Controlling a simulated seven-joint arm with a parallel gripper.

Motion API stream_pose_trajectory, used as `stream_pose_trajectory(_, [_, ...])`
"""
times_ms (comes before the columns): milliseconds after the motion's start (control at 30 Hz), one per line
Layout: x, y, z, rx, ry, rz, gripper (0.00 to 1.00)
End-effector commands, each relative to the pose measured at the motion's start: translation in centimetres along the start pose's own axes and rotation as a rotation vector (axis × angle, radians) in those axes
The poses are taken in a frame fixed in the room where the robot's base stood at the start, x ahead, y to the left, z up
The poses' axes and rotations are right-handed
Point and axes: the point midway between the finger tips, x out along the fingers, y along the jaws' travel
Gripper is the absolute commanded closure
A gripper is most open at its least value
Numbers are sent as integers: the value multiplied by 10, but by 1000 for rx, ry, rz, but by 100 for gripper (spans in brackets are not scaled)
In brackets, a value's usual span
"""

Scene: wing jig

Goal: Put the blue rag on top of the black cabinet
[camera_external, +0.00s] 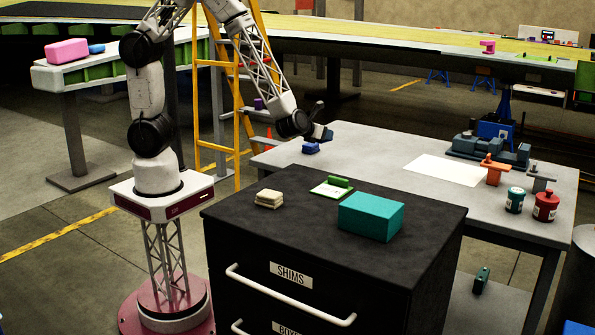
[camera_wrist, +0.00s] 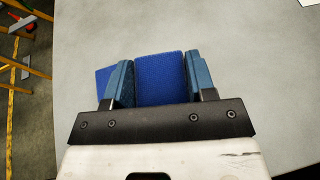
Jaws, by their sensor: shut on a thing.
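The blue rag (camera_external: 311,148) is at the left part of the grey table, just under my gripper (camera_external: 322,134). In the wrist view the blue rag (camera_wrist: 161,78) fills the space between my two fingers (camera_wrist: 159,82), which are shut on it. A corner of it sticks out past the left finger. I cannot tell whether the rag touches the table. The black cabinet (camera_external: 335,249), with a drawer labelled SHIMS, stands in front of the table, nearer the external camera.
The grey table (camera_external: 372,153) bears a white sheet (camera_external: 446,169) and red pot (camera_external: 545,206). A yellow ladder (camera_external: 201,110) stands behind my arm.

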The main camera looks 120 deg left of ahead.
Motion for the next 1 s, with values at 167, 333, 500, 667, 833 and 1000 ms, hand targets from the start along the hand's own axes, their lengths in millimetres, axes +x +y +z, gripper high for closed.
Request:
stream_pose_trajectory(167, [-14,0,33,-3,-3,-1,73])
stream_pose_trajectory(333, [-26,0,65,-3,-3,-1,73])
stream_pose_trajectory(500, [-40,-9,75,5,-1,-14,73])
stream_pose_trajectory(667, [-54,-25,68,15,-1,-38,73])
stream_pose_trajectory(833, [-75,-46,60,29,-1,-72,73])
stream_pose_trajectory(1000, [-101,-70,49,45,-2,-112,73])
